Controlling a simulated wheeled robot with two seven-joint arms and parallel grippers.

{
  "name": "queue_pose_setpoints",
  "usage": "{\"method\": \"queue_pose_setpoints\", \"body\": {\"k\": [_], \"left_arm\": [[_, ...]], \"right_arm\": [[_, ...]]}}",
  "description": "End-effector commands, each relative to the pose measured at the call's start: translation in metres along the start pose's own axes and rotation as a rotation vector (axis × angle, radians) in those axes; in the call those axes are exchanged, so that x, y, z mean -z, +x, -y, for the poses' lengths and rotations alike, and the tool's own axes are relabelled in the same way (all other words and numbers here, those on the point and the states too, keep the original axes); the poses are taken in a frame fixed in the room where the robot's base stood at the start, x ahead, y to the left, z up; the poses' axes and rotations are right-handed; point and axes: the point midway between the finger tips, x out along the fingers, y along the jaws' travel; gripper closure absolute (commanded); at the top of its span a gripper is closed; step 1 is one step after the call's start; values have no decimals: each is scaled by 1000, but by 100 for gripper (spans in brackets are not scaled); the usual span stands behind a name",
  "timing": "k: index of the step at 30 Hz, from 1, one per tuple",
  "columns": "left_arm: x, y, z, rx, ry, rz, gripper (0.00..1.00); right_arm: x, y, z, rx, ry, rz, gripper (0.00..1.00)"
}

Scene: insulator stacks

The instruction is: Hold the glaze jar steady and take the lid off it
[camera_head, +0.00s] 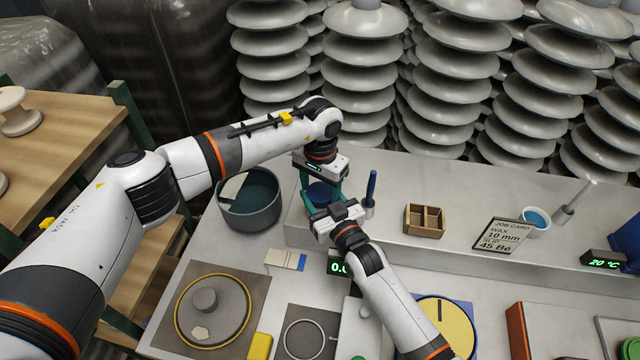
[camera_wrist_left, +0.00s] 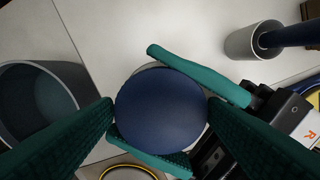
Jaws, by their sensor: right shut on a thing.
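The glaze jar (camera_wrist_left: 150,67) stands on the raised grey shelf, mostly hidden under its round blue lid (camera_wrist_left: 160,112). In the head view the lid (camera_head: 321,193) shows between the green fingers of my left gripper (camera_head: 322,186), which points straight down over it. In the left wrist view its two fingers stand open on either side of the lid, their tips very close to its edge. My right gripper (camera_head: 330,207) comes from the front and is shut on the jar, its green fingers around the body below the lid. The lid sits on the jar.
A grey pot (camera_head: 250,200) stands close left of the jar. A small holder with a blue-handled tool (camera_head: 370,190) stands close right. A wooden box (camera_head: 425,220), job card (camera_head: 503,235) and blue-filled cup (camera_head: 536,220) are further right. Insulator stacks (camera_head: 455,90) line the back.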

Motion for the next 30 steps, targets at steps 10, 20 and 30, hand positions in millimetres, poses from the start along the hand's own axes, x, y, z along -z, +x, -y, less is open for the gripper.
{"method": "queue_pose_setpoints", "body": {"k": [10,20,30], "left_arm": [[0,-1,0,-1,0,0,33],[0,-2,0,1,1,1,21],[-1,-39,0,0,1,3,21]], "right_arm": [[0,0,0,0,0,-1,100],[0,0,0,0,0,-1,100],[1,0,0,-1,0,-1,100]]}}
